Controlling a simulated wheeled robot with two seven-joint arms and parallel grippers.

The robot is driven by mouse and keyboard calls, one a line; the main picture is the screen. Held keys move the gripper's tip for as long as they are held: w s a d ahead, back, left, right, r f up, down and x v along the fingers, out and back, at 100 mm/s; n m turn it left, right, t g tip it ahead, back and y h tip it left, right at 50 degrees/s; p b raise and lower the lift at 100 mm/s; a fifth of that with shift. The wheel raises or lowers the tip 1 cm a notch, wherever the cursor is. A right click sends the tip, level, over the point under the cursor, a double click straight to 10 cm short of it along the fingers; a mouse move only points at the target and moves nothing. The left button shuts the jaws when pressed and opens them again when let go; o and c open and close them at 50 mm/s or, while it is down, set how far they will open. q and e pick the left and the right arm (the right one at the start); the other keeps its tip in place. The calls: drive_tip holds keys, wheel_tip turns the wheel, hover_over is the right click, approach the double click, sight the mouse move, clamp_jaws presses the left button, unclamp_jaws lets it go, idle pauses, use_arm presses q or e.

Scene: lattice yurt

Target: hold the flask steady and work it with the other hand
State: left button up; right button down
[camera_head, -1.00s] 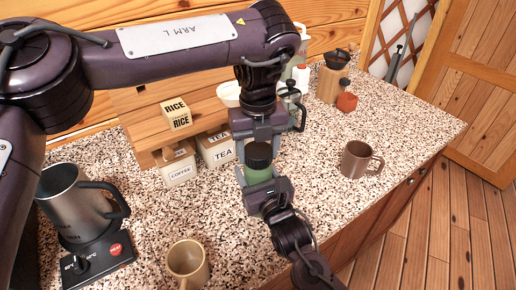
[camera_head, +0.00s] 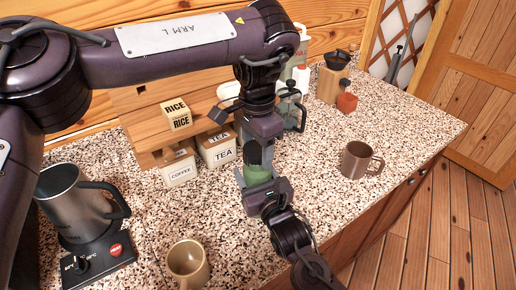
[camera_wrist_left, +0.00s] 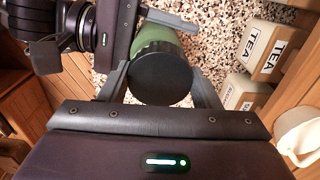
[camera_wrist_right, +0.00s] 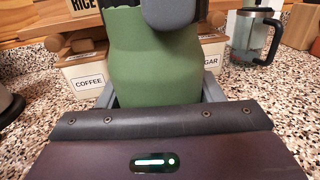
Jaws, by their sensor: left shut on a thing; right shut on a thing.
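The flask is green with a black lid; in the head view its body (camera_head: 257,175) stands upright on the speckled counter. My left gripper (camera_head: 257,152) comes down from above and is shut on the lid; the left wrist view shows the round black lid (camera_wrist_left: 161,76) between its fingers. My right gripper (camera_head: 260,183) is shut on the flask's body from the front; the right wrist view shows the green body (camera_wrist_right: 155,62) between its fingers. A grey finger of the left gripper hides the flask's top there.
Tea box (camera_head: 219,150), coffee box (camera_head: 179,170) and rice box (camera_head: 176,117) are close on the left, by a wooden shelf. A kettle (camera_head: 75,200) and beige mug (camera_head: 188,262) stand left; a brown mug (camera_head: 357,159) stands right. A glass press (camera_head: 290,108) is behind.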

sight(257, 149)
drive_tip(key=shift+w+d, duration=0.1)
idle(0.5)
use_arm(q)
drive_tip(key=shift+r, duration=0.1)
drive_tip(key=shift+r, duration=1)
wheel_tip(257, 149, up, 3)
drive_tip(key=shift+s+r, duration=0.1)
drive_tip(key=shift+r, duration=0.45)
use_arm(e)
drive_tip(key=shift+r, duration=0.1)
drive_tip(key=c, duration=0.5)
unclamp_jaws()
drive_tip(key=shift+o, duration=1)
